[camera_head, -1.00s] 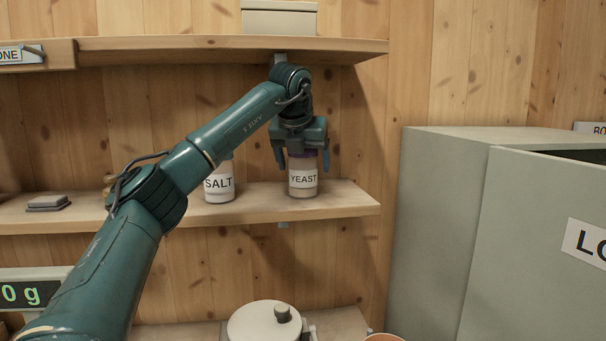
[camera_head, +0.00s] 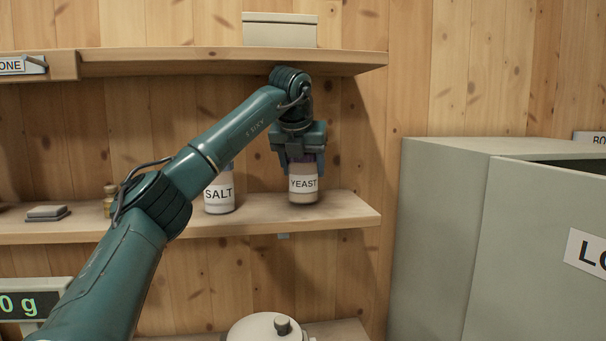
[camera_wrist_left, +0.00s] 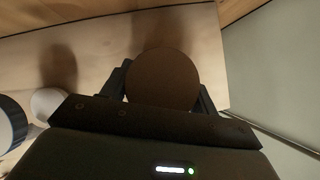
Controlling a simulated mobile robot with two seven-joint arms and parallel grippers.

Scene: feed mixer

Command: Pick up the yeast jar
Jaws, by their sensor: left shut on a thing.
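The yeast jar (camera_head: 303,184) stands upright on the middle wooden shelf near its right end, a clear jar with tan contents and a white YEAST label. My left gripper (camera_head: 304,165) reaches it from above, its fingers closed on the jar's upper part. In the left wrist view the round brown top of the jar (camera_wrist_left: 162,78) sits between the two fingers (camera_wrist_left: 162,88). The jar's lid is mostly hidden by the gripper in the head view. I cannot see clear space between the jar's base and the shelf. My right gripper is not in view.
The salt jar (camera_head: 219,193) stands just left of the yeast jar, close to my left arm. An upper shelf (camera_head: 230,62) with a pale box (camera_head: 280,30) is above. A grey-green cabinet (camera_head: 440,230) stands to the right. A white lidded pot (camera_head: 266,329) is below.

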